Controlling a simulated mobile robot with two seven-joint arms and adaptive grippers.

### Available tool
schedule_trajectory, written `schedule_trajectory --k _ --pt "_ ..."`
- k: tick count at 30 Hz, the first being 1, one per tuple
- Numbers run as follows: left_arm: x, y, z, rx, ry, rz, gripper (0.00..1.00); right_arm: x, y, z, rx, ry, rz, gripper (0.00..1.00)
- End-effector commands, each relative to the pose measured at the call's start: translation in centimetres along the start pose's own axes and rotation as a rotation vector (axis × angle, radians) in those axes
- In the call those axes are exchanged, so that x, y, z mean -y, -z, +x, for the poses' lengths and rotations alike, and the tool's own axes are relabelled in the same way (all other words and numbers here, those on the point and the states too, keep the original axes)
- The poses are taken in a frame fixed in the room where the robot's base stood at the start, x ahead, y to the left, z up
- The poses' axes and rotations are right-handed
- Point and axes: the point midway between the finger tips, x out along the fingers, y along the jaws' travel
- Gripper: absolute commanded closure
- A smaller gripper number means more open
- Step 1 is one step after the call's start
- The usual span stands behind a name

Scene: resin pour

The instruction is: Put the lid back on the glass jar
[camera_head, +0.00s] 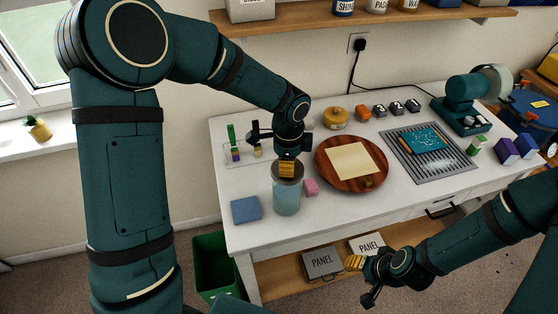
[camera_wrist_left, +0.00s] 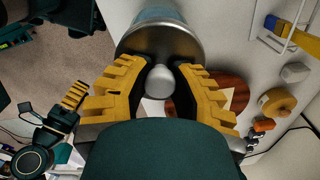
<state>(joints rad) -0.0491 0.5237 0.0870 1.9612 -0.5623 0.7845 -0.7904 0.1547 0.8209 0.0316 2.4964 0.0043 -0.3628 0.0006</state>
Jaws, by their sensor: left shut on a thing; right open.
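The glass jar (camera_head: 286,199), pale blue inside, stands upright near the front left of the white table. Its grey metal lid (camera_head: 287,172) is at the jar's mouth; I cannot tell whether it is fully seated or slightly above the rim. My left gripper (camera_head: 287,166) reaches down from above. In the left wrist view its ridged yellow fingers (camera_wrist_left: 160,84) are shut on the round knob of the lid (camera_wrist_left: 158,42), with the jar (camera_wrist_left: 155,13) behind it. My right gripper (camera_head: 361,280) is open and empty, off the table's front edge.
A round wooden board (camera_head: 375,181) with a cream sheet (camera_head: 353,161) is to the right. An amber tape-like roll (camera_head: 335,118) and a drain grate (camera_head: 457,164) stand farther off.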

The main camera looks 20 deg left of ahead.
Motion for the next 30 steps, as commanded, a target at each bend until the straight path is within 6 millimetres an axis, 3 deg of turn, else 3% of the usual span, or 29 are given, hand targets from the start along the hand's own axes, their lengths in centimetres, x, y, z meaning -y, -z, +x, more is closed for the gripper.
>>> schedule_trajectory --k 8,30 --pt "-0.1 0.1 0.7 0.001 -0.001 0.002 1.0 -0.2 -0.1 0.6 0.0 -0.001 0.0 0.53" --pt "-0.1 0.1 6.3 0.0 -0.001 0.001 1.0 -1.7 -0.6 5.1 0.0 -0.01 0.0 0.53"
